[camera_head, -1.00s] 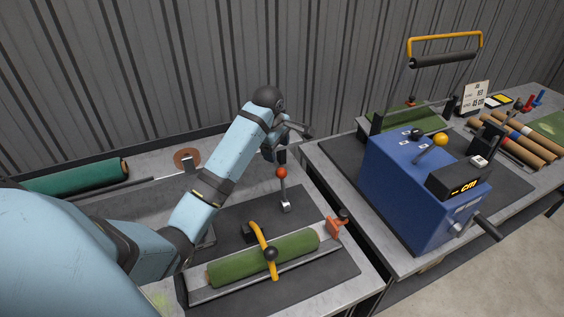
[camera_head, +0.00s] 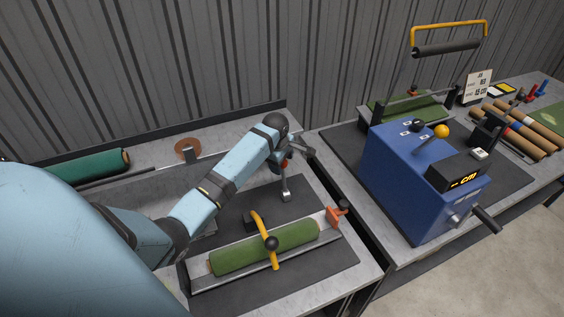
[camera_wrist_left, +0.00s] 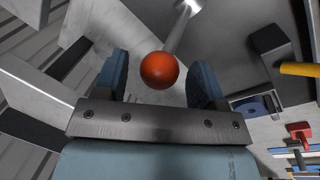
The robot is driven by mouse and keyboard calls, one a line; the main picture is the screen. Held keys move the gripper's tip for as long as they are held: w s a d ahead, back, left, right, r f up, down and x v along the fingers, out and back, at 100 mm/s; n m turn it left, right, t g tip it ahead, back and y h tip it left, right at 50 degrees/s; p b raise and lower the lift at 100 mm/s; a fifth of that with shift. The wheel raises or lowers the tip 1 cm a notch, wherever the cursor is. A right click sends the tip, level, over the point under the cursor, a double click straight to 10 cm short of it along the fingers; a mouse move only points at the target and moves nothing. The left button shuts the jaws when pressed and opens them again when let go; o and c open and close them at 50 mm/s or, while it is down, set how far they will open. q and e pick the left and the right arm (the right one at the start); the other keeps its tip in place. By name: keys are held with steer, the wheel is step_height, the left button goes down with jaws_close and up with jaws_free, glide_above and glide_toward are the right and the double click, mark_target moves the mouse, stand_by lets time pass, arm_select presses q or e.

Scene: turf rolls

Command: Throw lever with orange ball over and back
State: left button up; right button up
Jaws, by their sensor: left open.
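The lever with the orange-red ball (camera_head: 285,164) stands on the near bench. Its metal shaft (camera_head: 286,184) rises from a small base on the dark mat. In the left wrist view the ball (camera_wrist_left: 159,70) sits between the two blue fingers, with a gap on each side, and the shaft runs up and away behind it. My left gripper (camera_wrist_left: 160,66) is open around the ball. In the head view the gripper (camera_head: 286,157) is at the lever's top and hides part of the ball. My right gripper is not in view.
A green turf roll (camera_head: 265,248) lies in a tray with a yellow clamp handle (camera_head: 262,232) in front of the lever. A blue machine (camera_head: 405,185) with a yellow-orange knob (camera_head: 441,131) stands on the bench to the right. A dark green roll (camera_head: 90,168) lies at the left.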

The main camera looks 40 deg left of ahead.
arm_select(q)
steer(key=shift+w+f, duration=0.15)
steer(key=shift+f, duration=0.5)
